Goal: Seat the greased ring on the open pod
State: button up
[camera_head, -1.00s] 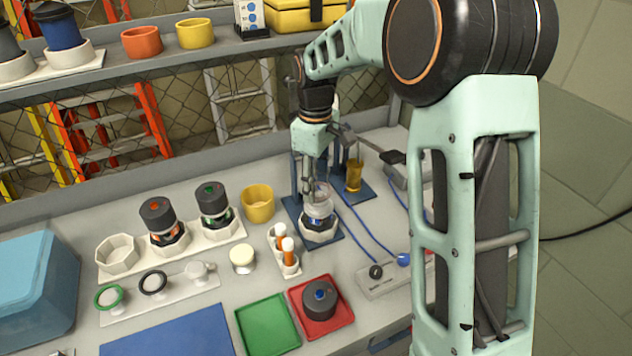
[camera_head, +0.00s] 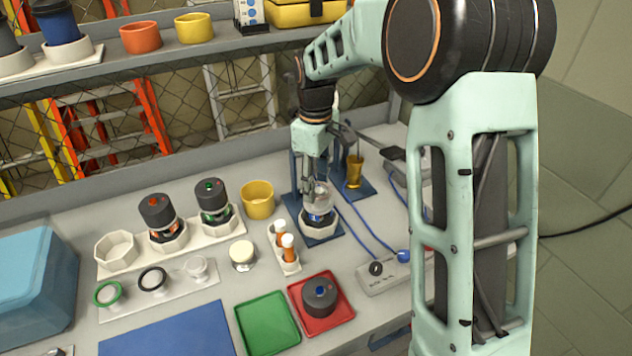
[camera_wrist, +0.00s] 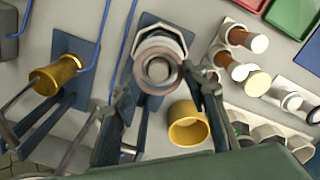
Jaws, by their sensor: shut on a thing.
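My gripper (camera_head: 316,184) points down over the blue-banded open pod (camera_head: 318,218). The pod stands upright in a white holder (camera_head: 318,230) on a blue base. My gripper is shut on a pale, translucent ring (camera_head: 319,198) at the pod's top. In the wrist view my fingertips (camera_wrist: 166,90) flank the round ring (camera_wrist: 160,70), which lies in line with the pod's opening. I cannot tell whether the ring touches the pod's rim. A black cap with a blue dot (camera_head: 320,295) sits on the red tray (camera_head: 346,315).
A yellow cup (camera_head: 257,200), capped red and green pods (camera_head: 162,215), and a rack of orange tubes (camera_head: 288,250) stand left of the gripper. A strip (camera_head: 165,292) bears green and black rings.

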jog(key=shift+f, duration=0.55)
dwell(0.4)
jog(key=o, duration=0.8)
notch_tip(320, 180, up, 12)
jog(key=shift+r, duration=0.1)
jog(key=shift+s, duration=0.1)
